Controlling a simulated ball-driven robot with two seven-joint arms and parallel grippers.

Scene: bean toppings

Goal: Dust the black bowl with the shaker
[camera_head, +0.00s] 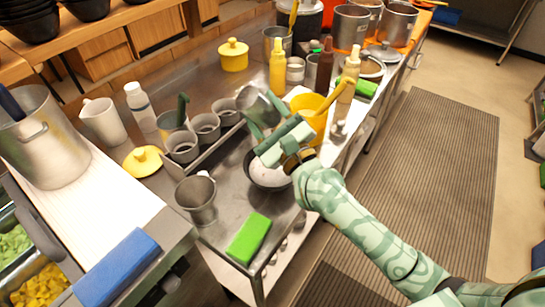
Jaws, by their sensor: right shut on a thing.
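The black bowl (261,181) sits on the metal counter with pale white contents inside. My right gripper (264,114), on a patterned green arm, is above the bowl and hides its far part. It is shut on a grey metal shaker (252,102), held tilted above and beyond the bowl. The gripper's fingers hide part of the shaker, and I cannot tell whether anything falls from it. My left gripper is not in view.
A metal rack with grey cups (206,126) stands left of the bowl. A yellow container (313,125) is close behind the gripper on the right. A metal cup (197,200) and a green sponge (248,238) are nearer the front. Bottles and pots crowd the back.

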